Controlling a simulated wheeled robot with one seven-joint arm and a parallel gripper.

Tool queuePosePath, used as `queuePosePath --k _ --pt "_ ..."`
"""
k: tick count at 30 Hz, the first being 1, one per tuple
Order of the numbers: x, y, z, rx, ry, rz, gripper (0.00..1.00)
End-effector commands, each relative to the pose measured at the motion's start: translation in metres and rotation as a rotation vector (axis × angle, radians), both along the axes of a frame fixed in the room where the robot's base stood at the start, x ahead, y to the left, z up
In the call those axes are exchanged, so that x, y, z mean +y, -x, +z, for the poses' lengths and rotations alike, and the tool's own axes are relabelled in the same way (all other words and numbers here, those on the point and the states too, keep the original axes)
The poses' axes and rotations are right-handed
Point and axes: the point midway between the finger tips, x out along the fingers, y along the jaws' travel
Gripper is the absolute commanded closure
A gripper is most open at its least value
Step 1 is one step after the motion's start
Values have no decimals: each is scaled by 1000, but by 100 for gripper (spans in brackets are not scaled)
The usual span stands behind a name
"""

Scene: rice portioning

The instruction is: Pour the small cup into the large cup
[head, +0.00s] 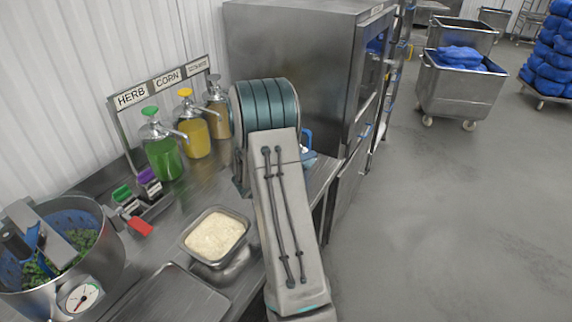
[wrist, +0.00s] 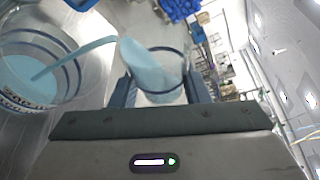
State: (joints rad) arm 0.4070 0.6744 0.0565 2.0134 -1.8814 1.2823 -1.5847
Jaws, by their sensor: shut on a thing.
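In the wrist view my gripper (wrist: 160,92) is shut on the small cup (wrist: 170,94), a clear cup with a dark rim band and pale blue liquid in it. The small cup is tilted to the left. A pale blue stream runs from its lip into the large cup (wrist: 70,48), which is clear with dark markings and stands at the left edge, partly cut off. Pale blue liquid lies in the large cup. In the head view my arm hides both cups and my gripper.
In the head view, a tray of rice (head: 214,236) sits on the steel counter left of my arm. Herb, corn and a third pump bottle (head: 163,150) stand behind it. A mixing pot (head: 100,265) is at the left; a large steel machine (head: 290,50) stands behind my arm.

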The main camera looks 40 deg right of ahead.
Motion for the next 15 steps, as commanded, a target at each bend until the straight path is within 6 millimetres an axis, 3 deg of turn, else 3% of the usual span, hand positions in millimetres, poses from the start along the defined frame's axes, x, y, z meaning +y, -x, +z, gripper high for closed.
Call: queuePosePath --k 15 --pt "0 0 3 52 23 0 82"
